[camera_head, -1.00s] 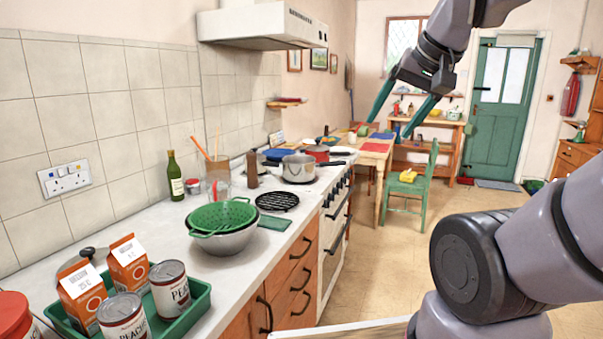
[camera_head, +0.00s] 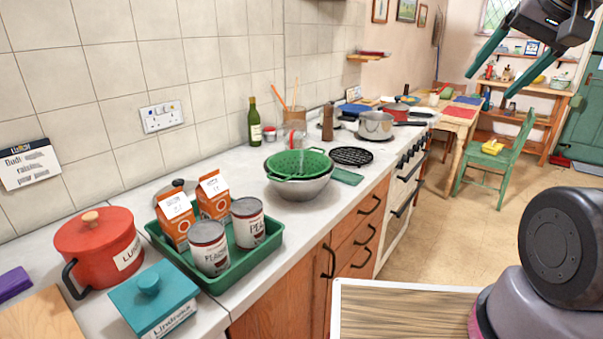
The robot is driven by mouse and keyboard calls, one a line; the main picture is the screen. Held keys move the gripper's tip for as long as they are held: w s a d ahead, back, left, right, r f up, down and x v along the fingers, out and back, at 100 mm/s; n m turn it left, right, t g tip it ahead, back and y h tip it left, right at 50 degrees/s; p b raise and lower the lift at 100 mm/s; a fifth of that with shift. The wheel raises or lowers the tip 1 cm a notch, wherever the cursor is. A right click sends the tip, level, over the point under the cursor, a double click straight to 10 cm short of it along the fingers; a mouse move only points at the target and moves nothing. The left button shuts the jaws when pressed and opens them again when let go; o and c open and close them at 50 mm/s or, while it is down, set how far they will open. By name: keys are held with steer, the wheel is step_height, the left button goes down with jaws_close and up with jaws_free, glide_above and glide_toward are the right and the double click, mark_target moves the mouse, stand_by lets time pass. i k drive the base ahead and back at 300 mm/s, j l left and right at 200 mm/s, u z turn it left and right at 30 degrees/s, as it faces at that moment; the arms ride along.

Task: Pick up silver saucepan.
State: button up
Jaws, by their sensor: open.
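The silver saucepan (camera_head: 375,126) stands upright on the stove at the far end of the counter. It has a lid, and a dark handle points right. My gripper (camera_head: 508,72) is at the upper right, with two green fingers spread apart and nothing between them. In the picture it is to the right of the saucepan and higher, well apart from it.
A red pan (camera_head: 396,110) stands just behind the saucepan. Nearer on the counter are a green colander (camera_head: 298,163) in a metal bowl, a green tray (camera_head: 270,240) of cans and cartons, a red pot (camera_head: 97,245) and a teal box (camera_head: 153,298). A green chair (camera_head: 500,165) stands right.

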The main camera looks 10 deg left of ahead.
mark_target(372, 126)
steer(key=i+l, duration=0.35)
steer(key=i+l+z, duration=0.1)
steer(key=i+l, duration=0.25)
steer(key=i, duration=0.2)
steer(key=i+l, duration=0.35)
steer(key=i+l+z, duration=0.1)
steer(key=i+l, duration=0.2)
steer(key=i, duration=0.25)
steer(key=i+l, duration=0.25)
steer(key=i, duration=0.25)
steer(key=l+z, duration=0.05)
